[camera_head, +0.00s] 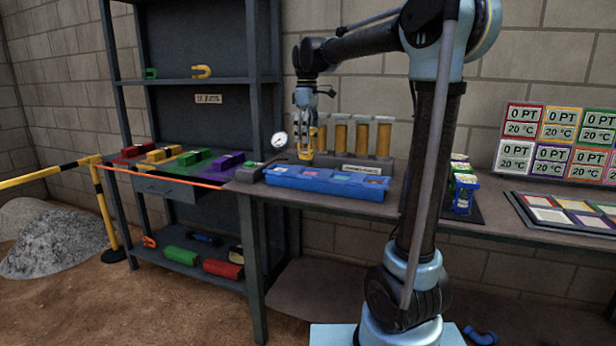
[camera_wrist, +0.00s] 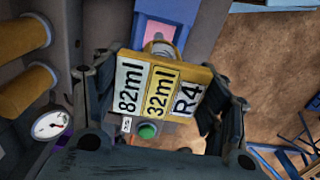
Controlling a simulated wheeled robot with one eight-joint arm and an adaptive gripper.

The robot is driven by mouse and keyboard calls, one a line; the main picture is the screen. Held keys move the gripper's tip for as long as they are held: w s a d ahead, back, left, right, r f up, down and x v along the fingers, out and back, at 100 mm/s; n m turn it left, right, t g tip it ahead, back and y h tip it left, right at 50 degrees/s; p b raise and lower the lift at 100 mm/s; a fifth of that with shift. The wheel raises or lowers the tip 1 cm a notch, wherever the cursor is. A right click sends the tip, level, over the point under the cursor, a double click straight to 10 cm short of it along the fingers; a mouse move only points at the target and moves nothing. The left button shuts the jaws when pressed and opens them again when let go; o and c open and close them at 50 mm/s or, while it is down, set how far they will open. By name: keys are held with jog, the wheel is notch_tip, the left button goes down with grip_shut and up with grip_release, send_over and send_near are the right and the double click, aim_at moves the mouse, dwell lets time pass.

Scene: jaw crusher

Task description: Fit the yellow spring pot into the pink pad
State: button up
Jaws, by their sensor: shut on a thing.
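The yellow spring pot (camera_wrist: 165,88) is between my gripper's two fingers (camera_wrist: 163,105) in the wrist view. It is a yellow block with white and yellow labels reading 82ml, 32ml and R4, and a silvery round part shows at its far end. A pink pad (camera_wrist: 161,33) lies just beyond that end, inside a blue frame, partly covered by the pot. I cannot tell whether pot and pad touch. In the head view my gripper (camera_head: 304,118) hangs over the bench by the left end of the blue tray (camera_head: 325,184); the pot's outline is unclear there.
Several yellow cylinders (camera_head: 362,137) stand in a row behind the tray. A round dial gauge (camera_head: 279,140) is left of my gripper, and it also shows in the wrist view (camera_wrist: 50,123). A dark shelf rack (camera_head: 205,130) stands to the left.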

aim_at(310, 149)
jog(key=shift+w+d, duration=0.1)
jog(key=shift+d, duration=0.2)
jog(key=shift+d+r, duration=0.15)
jog(key=shift+r, duration=0.15)
notch_tip(310, 149, up, 3)
jog(key=shift+w+d+r, duration=0.1)
notch_tip(310, 149, down, 10)
jog(key=shift+r, duration=0.25)
jog(key=o, duration=1.2)
